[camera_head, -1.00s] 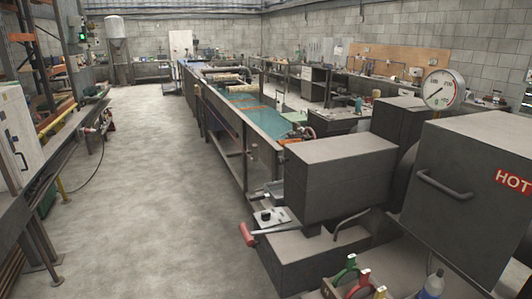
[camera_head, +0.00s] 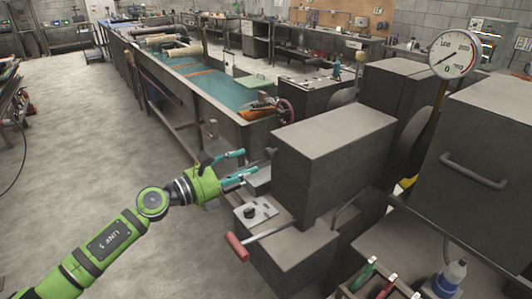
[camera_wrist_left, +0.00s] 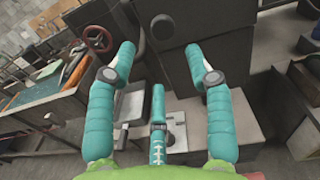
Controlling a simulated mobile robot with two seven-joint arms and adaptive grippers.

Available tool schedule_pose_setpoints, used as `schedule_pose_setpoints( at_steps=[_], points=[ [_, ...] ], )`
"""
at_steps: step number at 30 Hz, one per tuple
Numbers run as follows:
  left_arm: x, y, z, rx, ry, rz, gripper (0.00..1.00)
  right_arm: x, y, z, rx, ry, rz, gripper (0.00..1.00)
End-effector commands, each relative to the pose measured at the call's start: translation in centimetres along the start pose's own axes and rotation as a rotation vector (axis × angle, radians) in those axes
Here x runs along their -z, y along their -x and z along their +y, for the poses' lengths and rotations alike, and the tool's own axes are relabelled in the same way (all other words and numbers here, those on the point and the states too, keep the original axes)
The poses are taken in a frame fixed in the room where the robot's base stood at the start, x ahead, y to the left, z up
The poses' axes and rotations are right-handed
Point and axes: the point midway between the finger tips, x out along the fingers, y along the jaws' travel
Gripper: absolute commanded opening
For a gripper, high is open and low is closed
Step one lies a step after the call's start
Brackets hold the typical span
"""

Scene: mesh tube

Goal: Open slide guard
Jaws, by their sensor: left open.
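I cannot tell for sure which part is the slide guard. A large dark grey box-shaped housing (camera_head: 335,150) stands at the centre of the machine. A second dark box with a bar handle (camera_head: 473,170) stands at the right. My left gripper (camera_head: 246,165) is open and empty, left of the central housing, its fingers pointing towards it. In the left wrist view, the open fingers (camera_wrist_left: 159,55) frame the dark housing (camera_wrist_left: 163,65) beyond them. A lever with a red grip (camera_head: 237,246) sticks out below the gripper. My right gripper is out of view.
A metal plate with a black knob (camera_head: 254,212) and a grey tray (camera_head: 258,181) lie near the gripper. A pressure gauge (camera_head: 453,54) stands behind. A long water trough (camera_head: 190,75) runs back. Floor at left is clear.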

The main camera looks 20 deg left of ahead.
Motion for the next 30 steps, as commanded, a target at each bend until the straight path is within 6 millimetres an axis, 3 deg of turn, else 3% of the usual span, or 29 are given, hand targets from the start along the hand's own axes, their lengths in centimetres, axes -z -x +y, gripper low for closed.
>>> schedule_pose_setpoints(
  at_steps=[5,16,27,28,30],
  points=[
    [-1.8,-1.1,-1.2,0.032,-0.123,0.006,0.53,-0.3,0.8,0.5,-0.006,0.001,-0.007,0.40],
    [-1.7,-6.3,-1.3,0.030,-0.115,0.005,0.53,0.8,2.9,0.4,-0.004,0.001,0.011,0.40],
    [-1.4,-7.1,-1.3,0.029,-0.117,0.007,0.53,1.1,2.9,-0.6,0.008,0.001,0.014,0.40],
    [-1.4,-7.1,-1.3,0.029,-0.116,0.007,0.49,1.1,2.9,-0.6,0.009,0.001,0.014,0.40],
    [-1.4,-7.1,-1.3,0.029,-0.116,0.006,0.21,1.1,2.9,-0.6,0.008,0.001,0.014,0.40]
  ],
)
